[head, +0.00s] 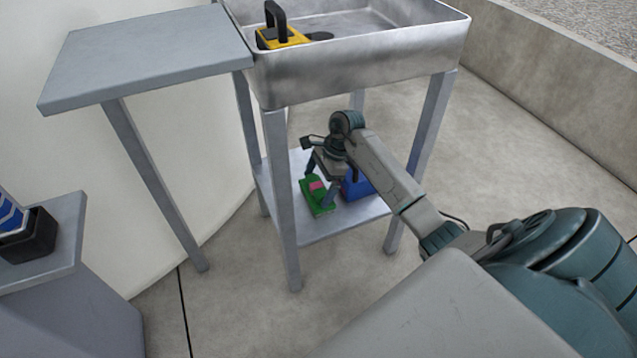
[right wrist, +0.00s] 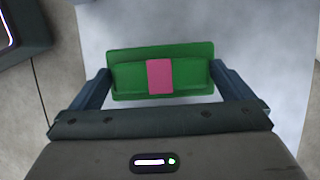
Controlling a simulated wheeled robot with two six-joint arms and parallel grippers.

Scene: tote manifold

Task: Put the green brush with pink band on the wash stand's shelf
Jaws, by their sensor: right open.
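The green brush with a pink band (head: 317,196) lies on the wash stand's lower shelf (head: 345,222), near its left side. In the right wrist view the brush (right wrist: 190,77) lies across the space between my fingers, with its pink band in the middle. My right gripper (head: 320,190) reaches under the basin and is open, its two fingers at either end of the brush. The right gripper also shows in the right wrist view (right wrist: 185,92). I cannot tell whether the fingers touch the brush. My left gripper is not in view.
A blue object (head: 356,185) sits on the shelf beside the brush, partly behind my gripper. The metal basin (head: 365,70) above holds a yellow tool with a black handle (head: 279,36). The stand's legs (head: 281,200) flank the shelf. A grey side board (head: 150,50) adjoins at left.

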